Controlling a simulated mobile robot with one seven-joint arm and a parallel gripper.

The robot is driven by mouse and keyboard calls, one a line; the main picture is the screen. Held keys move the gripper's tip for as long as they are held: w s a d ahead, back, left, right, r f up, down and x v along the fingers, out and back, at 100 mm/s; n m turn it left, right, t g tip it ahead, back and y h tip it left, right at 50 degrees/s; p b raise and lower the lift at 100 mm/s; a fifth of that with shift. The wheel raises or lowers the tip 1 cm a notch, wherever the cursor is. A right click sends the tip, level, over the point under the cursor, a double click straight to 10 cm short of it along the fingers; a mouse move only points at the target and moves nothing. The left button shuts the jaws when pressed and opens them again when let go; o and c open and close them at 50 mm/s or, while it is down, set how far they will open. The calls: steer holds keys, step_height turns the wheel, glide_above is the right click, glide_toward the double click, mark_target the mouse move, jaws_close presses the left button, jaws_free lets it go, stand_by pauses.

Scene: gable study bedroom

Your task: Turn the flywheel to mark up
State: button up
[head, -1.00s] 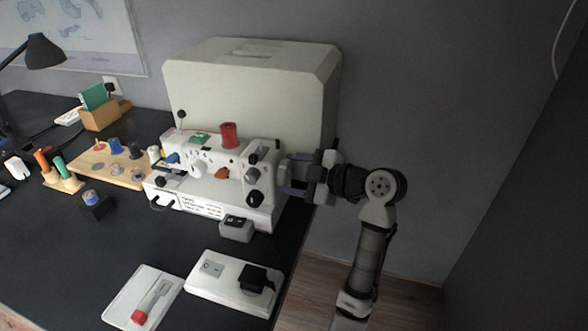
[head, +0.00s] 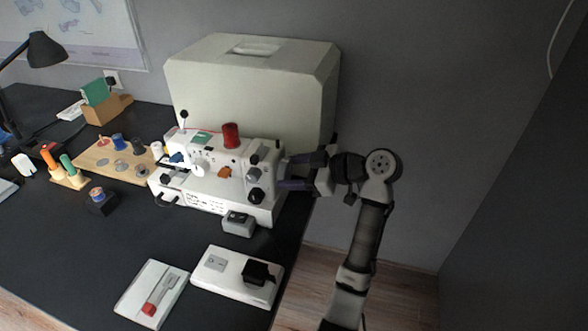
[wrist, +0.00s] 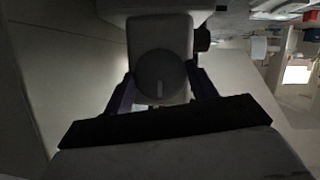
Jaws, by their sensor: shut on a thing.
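The white sewing machine (head: 211,187) stands near the right end of the black table. Its round grey flywheel (wrist: 158,68) faces me in the wrist view. A short pale mark (wrist: 159,88) shows on the lower part of the wheel's face, pointing down in that picture. My gripper (head: 287,172) reaches the machine's right end from the right. In the wrist view my gripper (wrist: 161,82) has one purple finger on each side of the flywheel and is shut on it. In the head view the fingers and the machine's end mostly hide the wheel.
A large pale cover box (head: 250,95) stands behind the machine. Free floor lies to the right.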

stand_by(0.3)
steer(key=o, duration=1)
steer(key=shift+d, duration=0.15)
steer(key=b+v, duration=0.2)
steer(key=v, duration=1.1)
steer(key=shift+d+r, duration=0.15)
steer(key=shift+d, duration=0.1)
steer(key=shift+s, duration=0.1)
